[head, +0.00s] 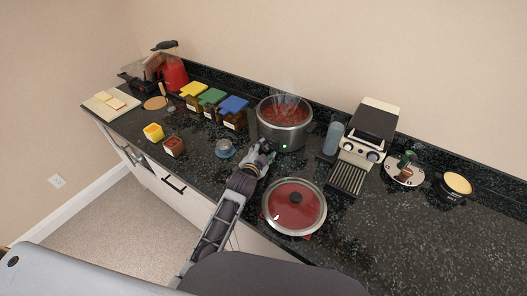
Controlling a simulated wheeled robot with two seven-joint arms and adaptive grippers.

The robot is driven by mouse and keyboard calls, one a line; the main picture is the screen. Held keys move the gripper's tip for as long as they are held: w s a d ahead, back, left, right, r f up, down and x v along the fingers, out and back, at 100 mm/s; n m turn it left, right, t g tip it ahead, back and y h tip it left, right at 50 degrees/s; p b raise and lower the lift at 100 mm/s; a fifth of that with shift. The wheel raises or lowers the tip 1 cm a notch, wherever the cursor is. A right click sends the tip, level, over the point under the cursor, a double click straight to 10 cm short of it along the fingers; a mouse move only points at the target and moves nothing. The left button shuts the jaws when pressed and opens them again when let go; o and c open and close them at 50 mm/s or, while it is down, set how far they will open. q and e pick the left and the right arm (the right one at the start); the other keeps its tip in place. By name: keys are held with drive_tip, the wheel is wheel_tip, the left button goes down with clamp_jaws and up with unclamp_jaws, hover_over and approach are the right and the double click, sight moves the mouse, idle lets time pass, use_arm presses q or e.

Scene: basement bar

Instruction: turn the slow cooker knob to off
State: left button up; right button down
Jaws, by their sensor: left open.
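The slow cooker (286,137) is a round silver pot with a dark rim, open on top, with red food inside and steam rising. A small green light (285,147) shows low on its front. My left gripper (263,146) is open at the front left of the cooker, close to its wall. The knob cannot be made out; the gripper may cover it. I cannot tell whether the fingers touch the cooker. My right gripper is not in view.
A round lidded dish (306,222), red inside with a black handle, stands right of my left forearm. A blue-grey cup (225,149) is left of the gripper.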

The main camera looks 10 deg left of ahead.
use_arm(q)
drive_tip(key=shift+c, duration=0.2)
drive_tip(key=c, duration=1)
drive_tip(key=shift+o, duration=0.2)
